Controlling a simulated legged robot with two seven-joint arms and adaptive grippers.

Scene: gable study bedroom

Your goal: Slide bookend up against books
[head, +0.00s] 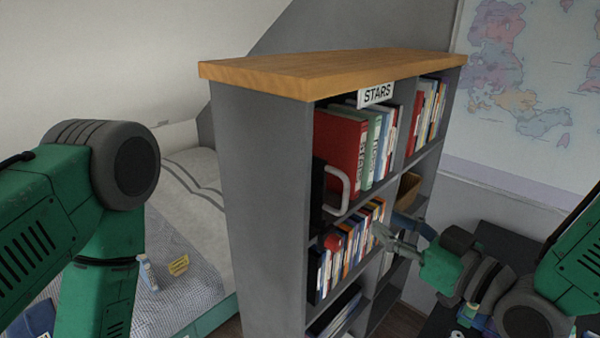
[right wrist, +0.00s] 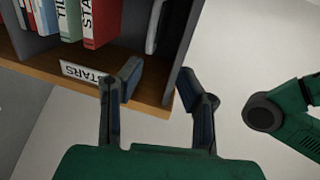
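The dark bookend (head: 317,190) with a pale looped handle (head: 345,190) stands at the left end of the upper left compartment, by the side panel. The books (head: 345,145), a thick red one nearest the bookend, stand further right under the STARS label. In the right wrist view, which is upside down, the handle (right wrist: 154,28) and red book (right wrist: 101,20) show with a gap between them. My right gripper (head: 392,230) is open and empty, in front of the shelves and right of the bookend. Its spread fingers also show in the right wrist view (right wrist: 163,82). My left gripper is out of view.
The grey bookcase (head: 262,190) has a wooden top (head: 320,70). A lower compartment holds more books (head: 352,242) and a red round object (head: 333,243). A basket (head: 408,190) sits in the right column. A bed (head: 190,185) stands left, a wall map (head: 535,80) right.

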